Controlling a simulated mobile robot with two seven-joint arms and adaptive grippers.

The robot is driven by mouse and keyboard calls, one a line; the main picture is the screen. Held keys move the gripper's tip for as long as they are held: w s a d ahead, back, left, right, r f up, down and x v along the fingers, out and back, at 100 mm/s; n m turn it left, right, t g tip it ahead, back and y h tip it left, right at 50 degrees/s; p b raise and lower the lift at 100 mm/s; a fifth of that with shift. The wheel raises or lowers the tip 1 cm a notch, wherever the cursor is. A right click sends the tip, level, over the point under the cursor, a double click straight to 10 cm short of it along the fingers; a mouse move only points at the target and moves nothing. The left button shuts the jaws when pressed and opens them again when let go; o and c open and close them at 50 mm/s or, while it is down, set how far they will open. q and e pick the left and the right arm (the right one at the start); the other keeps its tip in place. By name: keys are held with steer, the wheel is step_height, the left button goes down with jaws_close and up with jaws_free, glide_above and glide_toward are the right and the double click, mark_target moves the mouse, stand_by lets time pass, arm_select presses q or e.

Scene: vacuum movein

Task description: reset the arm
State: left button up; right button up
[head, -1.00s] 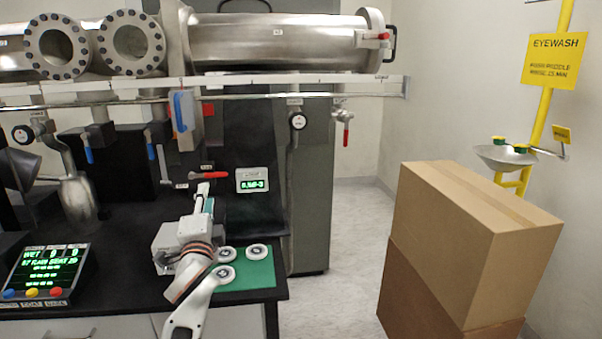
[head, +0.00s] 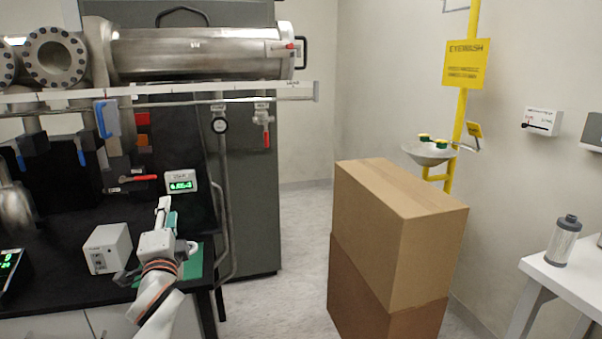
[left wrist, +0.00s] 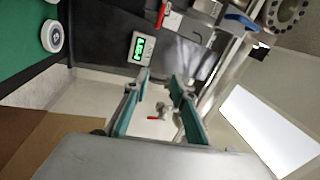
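My left gripper (head: 163,208) shows in the head view over the right end of the black bench, with its arm rising from the bottom. In the left wrist view the two teal-lined fingers (left wrist: 159,84) stand apart with nothing between them, so it is open and empty. Beyond the fingers are a red-handled valve (left wrist: 160,113) and a small green display (left wrist: 142,48). In the head view the arm covers much of the green mat (head: 193,266). My right gripper is in neither view.
A white box (head: 107,249) stands on the bench left of my arm. Stacked cardboard boxes (head: 385,235) stand on the floor to the right, with open floor between. A yellow eyewash post (head: 456,125) and a white side table (head: 570,274) with a canister (head: 563,241) are farther right.

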arm_select(q)
steer(key=s+d+f+n+g+h, duration=0.15)
steer(key=s+f, duration=0.25)
steer(key=f, duration=0.5)
steer(key=s+d+f+n+g+h, duration=0.15)
steer(key=s+f, duration=0.35)
steer(key=f, duration=0.5)
steer(key=s+d+f+g+h, duration=0.1)
steer(key=s+d+f+h, duration=0.2)
steer(key=f, duration=0.6)
steer(key=s+d+f+n+g+h, duration=0.1)
steer(key=s+f+n, duration=0.1)
steer(key=s+f, duration=0.3)
steer(key=s+d+f+n+g, duration=0.2)
steer(key=s+f, duration=0.4)
steer(key=s, duration=0.6)
steer(key=s+d+f+n+g+h, duration=0.1)
steer(key=s+d+f+n, duration=0.1)
steer(key=s+f, duration=0.4)
steer(key=s, duration=0.3)
steer(key=shift+d+f+g+h+p, duration=0.15)
steer(key=shift+d+g+h+p, duration=0.15)
steer(key=shift+g+p, duration=0.1)
